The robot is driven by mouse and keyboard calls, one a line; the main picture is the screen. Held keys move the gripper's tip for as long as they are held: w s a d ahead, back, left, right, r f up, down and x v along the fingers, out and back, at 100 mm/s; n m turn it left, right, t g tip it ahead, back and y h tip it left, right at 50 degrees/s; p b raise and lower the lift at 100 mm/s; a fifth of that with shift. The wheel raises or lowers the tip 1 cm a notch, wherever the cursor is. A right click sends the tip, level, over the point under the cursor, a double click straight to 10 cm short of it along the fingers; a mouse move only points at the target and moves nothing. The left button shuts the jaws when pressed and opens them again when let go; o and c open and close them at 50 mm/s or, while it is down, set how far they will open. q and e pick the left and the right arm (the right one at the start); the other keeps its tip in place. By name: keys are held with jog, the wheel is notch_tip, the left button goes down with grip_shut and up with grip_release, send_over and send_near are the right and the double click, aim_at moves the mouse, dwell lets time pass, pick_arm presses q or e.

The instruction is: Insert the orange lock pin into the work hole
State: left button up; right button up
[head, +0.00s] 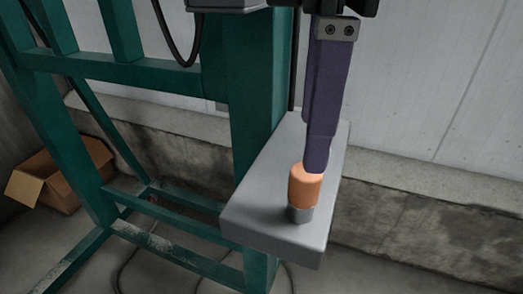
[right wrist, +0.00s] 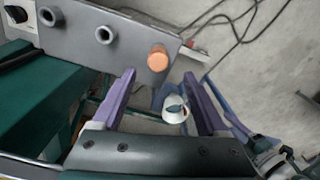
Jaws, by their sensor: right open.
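The orange lock pin (head: 305,187) stands upright in a grey collar (head: 300,213) on the near end of a grey plate (head: 262,200). In the right wrist view the pin (right wrist: 157,58) shows end-on, near the plate's edge. Two hollow grey collars, one (right wrist: 104,35) nearer the pin and one (right wrist: 50,16) farther off, stand empty; I cannot tell which is the work hole. My right gripper (right wrist: 160,73) is open, its purple fingers apart with the pin just ahead of the gap. In the head view one purple finger (head: 322,110) overlaps the pin's top; contact is unclear. My left gripper is out of view.
A green steel frame (head: 258,120) stands beside the plate. A pale wall (head: 430,80) with a concrete ledge (head: 420,190) is behind. An open cardboard box (head: 55,180) sits on the floor at left. Dark cables (right wrist: 232,35) lie on the floor.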

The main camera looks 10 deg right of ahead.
aim_at(304, 193)
notch_tip(304, 193, down, 10)
jog(key=shift+w+r+b, duration=0.1)
jog(key=shift+w+b, duration=0.05)
jog(key=shift+b, duration=0.25)
grip_shut()
dwell(0.6)
